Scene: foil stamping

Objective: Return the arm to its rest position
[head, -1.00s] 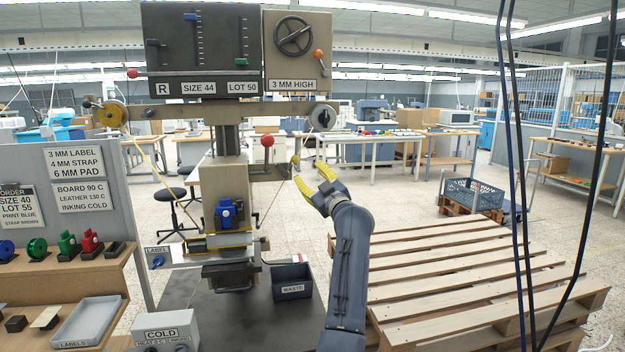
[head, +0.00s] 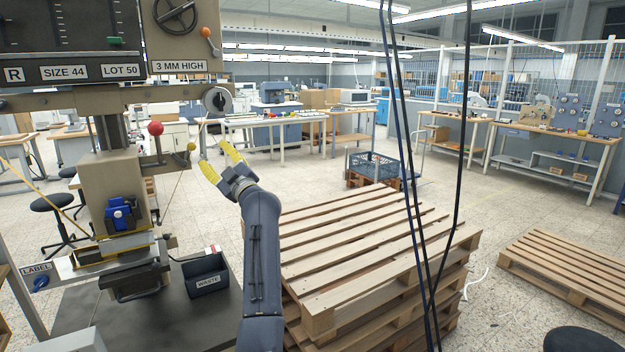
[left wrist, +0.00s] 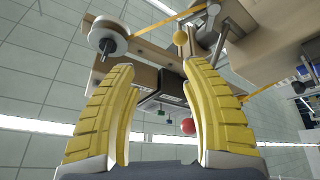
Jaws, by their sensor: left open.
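My left gripper (head: 218,164) has yellow ridged fingers and a dark grey arm that comes up from the bottom of the head view. My right gripper is in neither view.
A dark waste bin (head: 205,275) stands on the press table. Stacked wooden pallets (head: 360,250) are right of my arm, with hanging cables (head: 402,170) in front. Another pallet (head: 570,265) lies farther right. A blue crate (head: 373,167) stands behind, with open floor around it.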

